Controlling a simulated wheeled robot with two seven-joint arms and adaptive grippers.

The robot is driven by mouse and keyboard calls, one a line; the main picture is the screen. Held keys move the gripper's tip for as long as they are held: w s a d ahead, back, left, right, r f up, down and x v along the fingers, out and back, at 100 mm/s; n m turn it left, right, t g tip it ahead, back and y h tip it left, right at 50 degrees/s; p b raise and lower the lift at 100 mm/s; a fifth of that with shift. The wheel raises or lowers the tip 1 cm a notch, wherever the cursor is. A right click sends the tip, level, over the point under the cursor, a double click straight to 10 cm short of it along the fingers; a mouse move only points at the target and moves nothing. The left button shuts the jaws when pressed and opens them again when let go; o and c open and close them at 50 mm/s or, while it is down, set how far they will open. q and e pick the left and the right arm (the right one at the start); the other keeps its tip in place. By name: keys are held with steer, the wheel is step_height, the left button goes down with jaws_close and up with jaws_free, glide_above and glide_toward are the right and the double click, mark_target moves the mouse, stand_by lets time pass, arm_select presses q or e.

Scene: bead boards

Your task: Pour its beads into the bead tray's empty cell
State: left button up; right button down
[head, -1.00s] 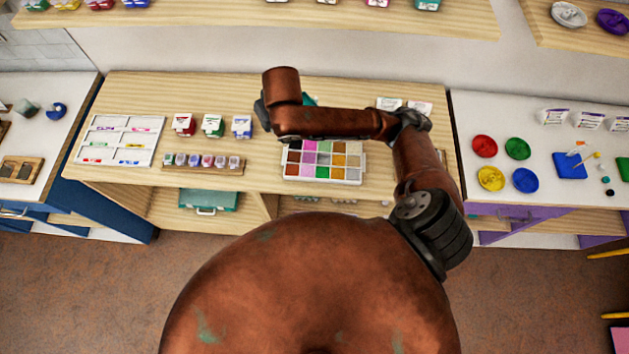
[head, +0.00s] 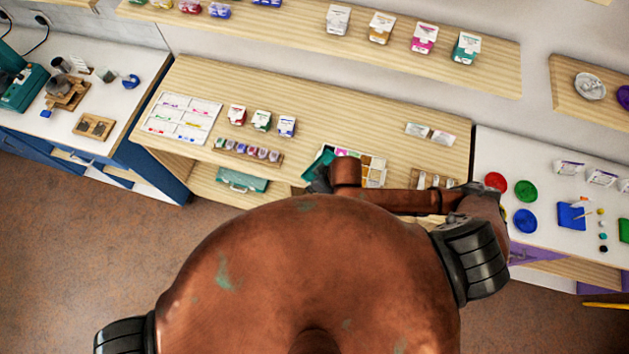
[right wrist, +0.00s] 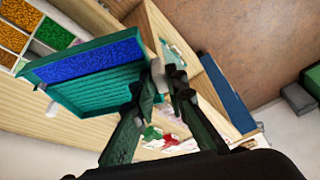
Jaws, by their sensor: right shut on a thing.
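A teal scoop-like container (right wrist: 85,70) with blue beads (right wrist: 90,55) gathered along its far side fills the left of the right wrist view. My right gripper (right wrist: 166,85) is shut on its edge. The container also shows in the head view (head: 318,163), beside the left end of the bead tray (head: 374,172). My arm hides much of the tray there. In the right wrist view the tray's corner (right wrist: 31,20) shows cells of orange, green and other beads, close to the container. My left gripper is out of view.
Left of the tray stand a row of small jars (head: 247,150), three small cartons (head: 262,121) and a white sorting board (head: 181,119). A shelf (head: 300,32) runs above. The wooden tabletop behind the tray is clear.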

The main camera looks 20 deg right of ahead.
steer(key=shift+s+a, duration=0.15)
steer(key=shift+s, duration=0.15)
steer(key=shift+f+b, duration=0.4)
steer(key=f+b, duration=0.1)
steer(key=w+d+y+b, duration=0.1)
steer(key=b, duration=0.1)
steer(key=shift+d+f+g, duration=0.1)
steer(key=shift+f+g, duration=0.3)
steer(key=shift+w+d+r+m+g+y, duration=0.2)
steer(key=shift+d+r+g+y, duration=0.1)
steer(key=shift+r+y, duration=0.25)
steer(key=shift+w+d+r+m+g+y, duration=0.1)
steer(key=shift+w+d+r+g+y, duration=0.2)
steer(key=shift+r, duration=0.45)
steer(key=shift+s, duration=0.1)
steer(key=shift+d+r+y+p, duration=0.25)
steer(key=shift+r+p, duration=0.4)
steer(key=shift+p, duration=0.5)
steer(key=shift+w+d+r, duration=0.1)
steer(key=shift+w, duration=0.15)
